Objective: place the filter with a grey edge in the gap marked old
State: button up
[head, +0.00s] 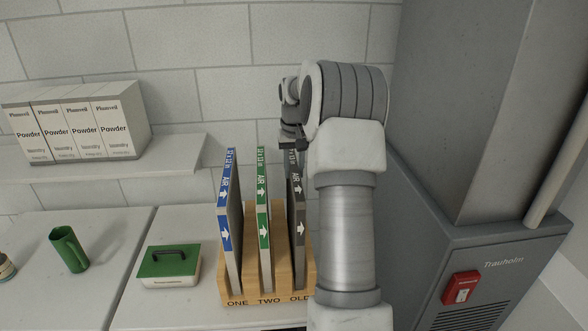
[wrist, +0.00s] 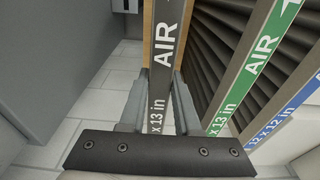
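The filter with a grey edge (head: 299,215) stands upright at the right of the wooden rack (head: 262,295), above the label OLD. Its foot appears to be in that gap. The blue-edged filter (head: 225,215) stands at ONE and the green-edged filter (head: 263,220) at TWO. My gripper (head: 291,146) is at the top of the grey-edged filter, partly hidden by my arm. In the wrist view my gripper (wrist: 160,100) has a finger on each side of the grey edge (wrist: 166,60), and appears shut on it.
A green-lidded box (head: 169,266) and a green mug (head: 69,249) stand left of the rack. Powder boxes (head: 75,125) are on the shelf above. A grey cabinet (head: 500,265) with a red switch stands close on the right.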

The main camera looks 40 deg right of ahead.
jog(key=o, duration=0.4)
jog(key=shift+o, duration=0.2)
notch_tip(320, 180, up, 12)
jog(key=s, duration=0.1)
jog(key=shift+a+r, duration=0.15)
jog(key=shift+a, duration=0.25)
jog(key=shift+s, duration=0.1)
